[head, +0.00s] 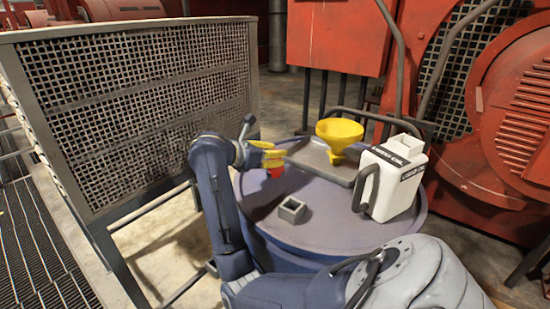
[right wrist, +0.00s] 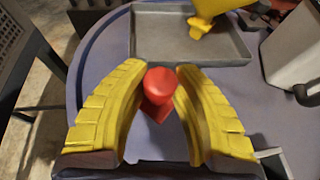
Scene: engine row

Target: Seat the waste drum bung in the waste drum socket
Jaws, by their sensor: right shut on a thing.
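The red waste drum bung (head: 276,172) is between the yellow fingers of my right gripper (head: 273,158), above the left part of the drum top. In the right wrist view, the bung (right wrist: 159,90) has a round top and a squarer lower part, with the two yellow fingers of my gripper (right wrist: 160,75) on either side. The waste drum socket (head: 291,208) is a small grey square block with an open top. It stands on the blue drum (head: 330,225), apart from the bung and nearer the front. My left gripper is not in view.
A grey tray (head: 325,163) with a yellow funnel (head: 339,133) lies at the back of the drum top. A white jug (head: 397,180) stands at its right. A mesh guard (head: 140,100) rises at the left. The drum top around the socket is clear.

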